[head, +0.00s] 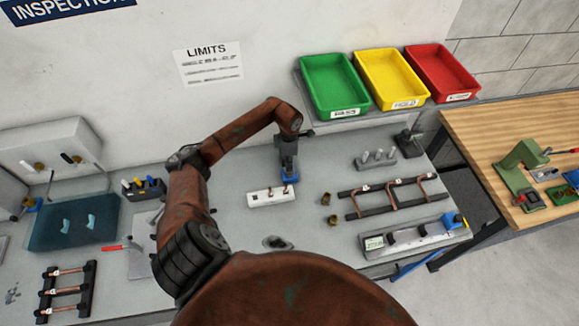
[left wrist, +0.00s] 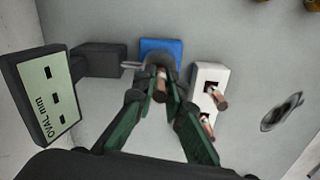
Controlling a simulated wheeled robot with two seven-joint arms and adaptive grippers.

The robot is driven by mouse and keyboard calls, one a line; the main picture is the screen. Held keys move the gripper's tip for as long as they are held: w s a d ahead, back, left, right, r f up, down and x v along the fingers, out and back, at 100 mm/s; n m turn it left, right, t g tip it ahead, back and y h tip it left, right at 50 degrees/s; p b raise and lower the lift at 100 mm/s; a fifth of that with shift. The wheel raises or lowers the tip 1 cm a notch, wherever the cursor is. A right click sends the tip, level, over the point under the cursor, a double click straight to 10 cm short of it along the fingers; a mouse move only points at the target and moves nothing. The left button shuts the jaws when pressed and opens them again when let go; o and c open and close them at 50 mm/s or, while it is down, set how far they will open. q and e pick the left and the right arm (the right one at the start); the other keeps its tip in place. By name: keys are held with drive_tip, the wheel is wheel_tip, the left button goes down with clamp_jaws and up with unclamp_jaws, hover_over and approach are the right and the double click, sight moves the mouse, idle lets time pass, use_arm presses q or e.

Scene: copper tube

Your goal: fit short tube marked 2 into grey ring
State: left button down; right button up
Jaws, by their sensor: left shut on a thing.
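In the left wrist view my left gripper (left wrist: 162,94) is shut on a short copper tube (left wrist: 161,80). The tube's far end is at a grey ring-like part (left wrist: 157,63) in front of a blue block (left wrist: 160,46). I cannot tell whether the tube is inside the ring or only against it, and no mark on it can be read. In the head view my left gripper (head: 288,168) points down over the blue block (head: 290,180) and hides the tube and ring. A white block (head: 262,198) with copper tube pieces stands beside it. My right gripper is not in view.
A dark gauge with an "OVAL mm" label (left wrist: 55,95) stands left in the wrist view. A rack of bent copper tubes (head: 372,208) and two small brass parts (head: 326,199) lie to the right. Green (head: 335,86), yellow and red bins sit behind. Bench front middle is mostly clear.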

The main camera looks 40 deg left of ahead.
use_arm(q)
drive_tip(key=shift+f, duration=0.25)
drive_tip(key=c, duration=2)
unclamp_jaws()
drive_tip(key=shift+r, duration=0.55)
wheel_tip(320, 180, up, 5)
drive_tip(key=shift+r+b, duration=0.1)
drive_tip(key=shift+b, duration=0.7)
drive_tip(key=shift+r, duration=0.65)
